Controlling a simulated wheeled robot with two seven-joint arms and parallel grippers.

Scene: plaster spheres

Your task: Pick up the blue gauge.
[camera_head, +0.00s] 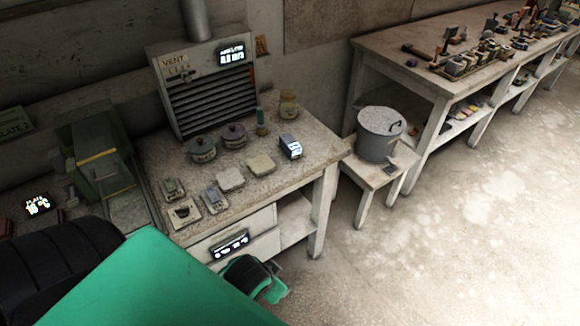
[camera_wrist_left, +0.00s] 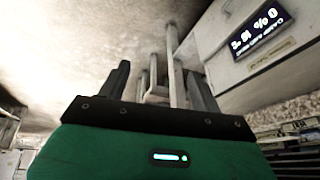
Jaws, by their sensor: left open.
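The blue gauge (camera_head: 290,147) is a small box with a blue body and a lit pale display. It stands upright near the right front edge of the small workbench (camera_head: 265,180) in the head view. I cannot make it out in the left wrist view. My left gripper (camera_wrist_left: 160,82) shows in the wrist view with its two dark fingers apart and nothing between them. In the head view my green left arm comes in at the bottom, below and in front of the bench, well apart from the gauge. My right gripper is not in view.
Two lidded pots (camera_head: 233,136), a glass jar (camera_head: 289,105) and pale slabs (camera_head: 262,164) share the bench. A vent unit (camera_head: 205,85) stands behind. A grey bucket (camera_head: 380,134) sits on a stool (camera_head: 375,178) to the right. The floor at right is clear.

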